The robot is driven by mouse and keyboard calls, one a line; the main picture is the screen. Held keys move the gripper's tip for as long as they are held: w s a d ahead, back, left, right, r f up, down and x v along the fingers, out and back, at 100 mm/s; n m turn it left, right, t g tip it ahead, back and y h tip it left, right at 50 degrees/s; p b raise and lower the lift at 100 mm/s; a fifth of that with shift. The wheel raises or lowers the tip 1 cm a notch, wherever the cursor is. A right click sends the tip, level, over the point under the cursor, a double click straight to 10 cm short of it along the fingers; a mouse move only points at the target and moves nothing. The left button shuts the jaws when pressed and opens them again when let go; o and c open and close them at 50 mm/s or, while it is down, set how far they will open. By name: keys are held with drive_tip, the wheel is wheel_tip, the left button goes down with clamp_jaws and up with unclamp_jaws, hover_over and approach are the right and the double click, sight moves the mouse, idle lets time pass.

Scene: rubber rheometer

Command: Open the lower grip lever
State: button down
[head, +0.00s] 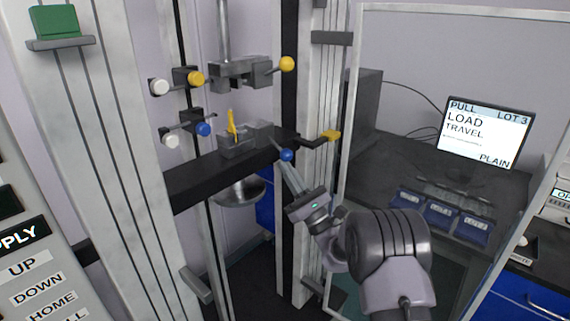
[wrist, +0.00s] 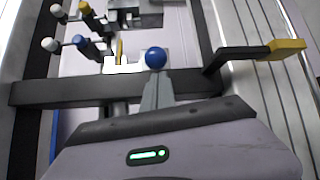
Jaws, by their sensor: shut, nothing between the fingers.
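The lower grip (head: 240,143) is a grey block on the black crossbeam. Its lever ends in a blue ball (head: 286,155), which sits at the front right of the grip and also shows in the wrist view (wrist: 155,57). The lever rod is mostly hidden. My gripper (head: 284,168) is shut and empty. Its fingertips are right at the blue ball, just below it in the wrist view (wrist: 157,80). I cannot tell whether they touch it. A yellow piece (head: 231,125) stands upright at the lower grip.
The upper grip (head: 238,72) hangs above, with a yellow ball lever (head: 287,63). The black crossbeam (head: 195,187) runs below the lower grip. A black arm with a yellow end (head: 331,135) juts out to the right. White, yellow and blue knobs (head: 203,129) stand at left.

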drive_tip(key=shift+w+a+r, duration=0.3)
drive_tip(key=shift+a+r, duration=0.05)
drive_tip(key=shift+r, duration=0.1)
drive_tip(key=shift+s+d+r+g+h+p, duration=0.15)
drive_tip(key=shift+d+r+g+h+p, duration=0.2)
drive_tip(key=shift+p, duration=1.2)
wheel_tip(320, 180, up, 6)
drive_tip(key=s+d+n+g+h+p, duration=0.1)
drive_tip(key=g+h+p, duration=0.4)
drive_tip(key=p, duration=1.5)
drive_tip(key=shift+s+d+g+h, duration=0.3)
drive_tip(key=shift+d+g+h, duration=0.05)
drive_tip(key=shift+w+r, duration=0.1)
drive_tip(key=shift+r, duration=0.25)
